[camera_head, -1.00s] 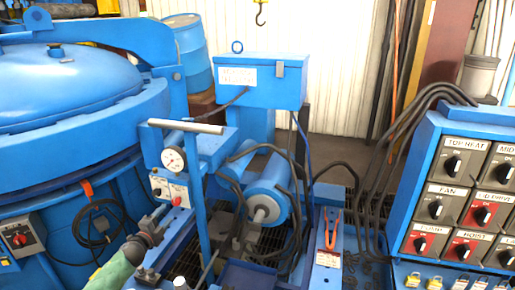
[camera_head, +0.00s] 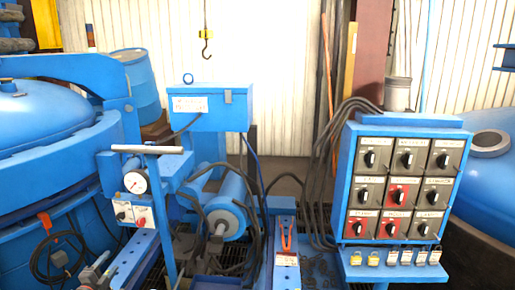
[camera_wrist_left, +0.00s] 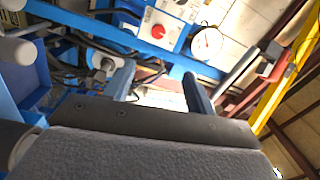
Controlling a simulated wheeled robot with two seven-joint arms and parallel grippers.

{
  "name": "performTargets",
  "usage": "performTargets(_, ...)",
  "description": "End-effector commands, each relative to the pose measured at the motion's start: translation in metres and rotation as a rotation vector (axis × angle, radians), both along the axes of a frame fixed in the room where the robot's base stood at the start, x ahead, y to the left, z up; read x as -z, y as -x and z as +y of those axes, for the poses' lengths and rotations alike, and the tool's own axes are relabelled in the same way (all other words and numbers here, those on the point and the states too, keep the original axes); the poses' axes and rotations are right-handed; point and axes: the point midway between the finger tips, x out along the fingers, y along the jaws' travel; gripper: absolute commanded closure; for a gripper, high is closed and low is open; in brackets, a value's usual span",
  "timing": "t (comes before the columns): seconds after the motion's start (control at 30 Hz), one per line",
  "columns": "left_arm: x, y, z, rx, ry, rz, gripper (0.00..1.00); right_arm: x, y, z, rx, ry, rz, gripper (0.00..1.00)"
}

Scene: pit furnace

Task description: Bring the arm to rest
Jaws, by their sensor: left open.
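My left gripper (camera_head: 97,270) shows at the bottom left edge of the head view, low in front of the blue furnace side. In the left wrist view its two blue-grey fingers (camera_wrist_left: 158,92) stand apart with nothing between them. Beyond the fingers is a small control plate (camera_wrist_left: 160,28) with a red button, beside a white dial gauge (camera_wrist_left: 207,42). The rest of the left arm is mostly out of the head view. My right gripper is not in view.
The blue gauge stand (camera_head: 167,215) with its crossbar is right of the left gripper. A switch panel (camera_head: 398,190) with padlocks below stands at the right. Orange-handled pliers (camera_head: 287,240) lie in the middle.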

Motion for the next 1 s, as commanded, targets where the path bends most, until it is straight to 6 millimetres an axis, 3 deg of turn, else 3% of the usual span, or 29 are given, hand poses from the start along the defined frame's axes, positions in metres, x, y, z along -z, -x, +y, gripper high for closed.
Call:
performTargets(0.37, 0.014, 0.0, 0.032, -0.173, 0.073, 0.081, 0.44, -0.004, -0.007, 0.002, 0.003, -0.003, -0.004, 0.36)
performTargets(0.67, 0.015, 0.011, 0.053, -0.382, 0.202, 0.17, 0.44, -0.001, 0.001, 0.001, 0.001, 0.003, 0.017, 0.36)
performTargets(0.83, 0.01, 0.031, 0.038, -0.538, 0.343, 0.256, 0.44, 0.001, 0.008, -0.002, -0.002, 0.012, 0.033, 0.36)
performTargets(1.0, 0.021, 0.067, -0.014, -0.662, 0.511, 0.393, 0.44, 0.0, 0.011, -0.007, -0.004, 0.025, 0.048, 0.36)
